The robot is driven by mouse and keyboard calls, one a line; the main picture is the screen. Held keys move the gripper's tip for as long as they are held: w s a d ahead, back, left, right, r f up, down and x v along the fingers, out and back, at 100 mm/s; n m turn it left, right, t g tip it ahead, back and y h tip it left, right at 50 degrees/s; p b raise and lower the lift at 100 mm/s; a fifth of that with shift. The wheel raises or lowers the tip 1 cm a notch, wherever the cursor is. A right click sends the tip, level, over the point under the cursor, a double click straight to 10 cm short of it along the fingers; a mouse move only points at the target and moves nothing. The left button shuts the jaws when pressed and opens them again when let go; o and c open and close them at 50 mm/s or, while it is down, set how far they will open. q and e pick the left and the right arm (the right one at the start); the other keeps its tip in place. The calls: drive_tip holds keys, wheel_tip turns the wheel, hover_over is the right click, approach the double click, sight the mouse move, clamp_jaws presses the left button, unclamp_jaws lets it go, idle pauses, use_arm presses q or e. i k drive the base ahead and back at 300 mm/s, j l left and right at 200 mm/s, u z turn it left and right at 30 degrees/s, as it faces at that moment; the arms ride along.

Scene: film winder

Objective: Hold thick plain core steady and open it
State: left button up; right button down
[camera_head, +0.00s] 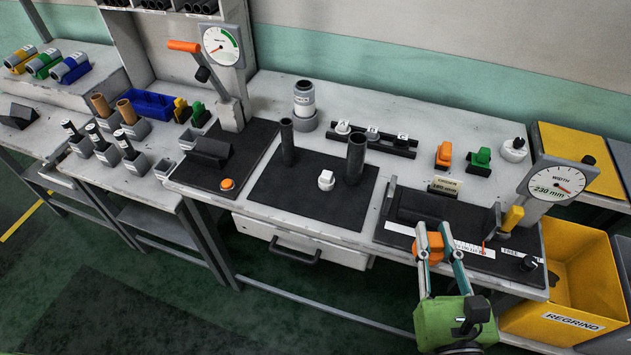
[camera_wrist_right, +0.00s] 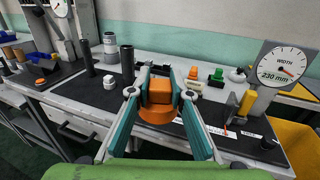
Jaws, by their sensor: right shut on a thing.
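My right gripper (camera_head: 435,230) is in front of the bench's right end, shut on an orange piece (camera_head: 434,246). In the right wrist view the gripper (camera_wrist_right: 160,85) has the orange piece (camera_wrist_right: 158,112) between its fingers; it shows a block-like top and a rounded lower part. A thick plain dark tube (camera_head: 356,158) stands upright on a black mat, well left of this gripper; it also shows in the right wrist view (camera_wrist_right: 127,65). Nothing touches the tube. A thinner dark tube (camera_head: 288,142) stands on the mat's back left. My left gripper is out of view.
A white knob-like piece (camera_head: 326,180) sits beside the thick tube. Orange (camera_head: 443,154) and green (camera_head: 480,158) pieces stand behind the right gripper. A width dial (camera_head: 556,181) reads 230 mm. A yellow regrind bin (camera_head: 575,322) stands at the right.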

sight(358, 141)
drive_tip(key=j+z, duration=0.15)
drive_tip(key=j, duration=0.4)
drive_tip(key=j+z, duration=0.2)
drive_tip(key=j, duration=0.4)
drive_tip(key=k+j+z, duration=0.15)
drive_tip(key=j, duration=0.4)
drive_tip(key=k+j+z, duration=0.15)
drive_tip(key=j, duration=0.4)
drive_tip(key=i, duration=0.05)
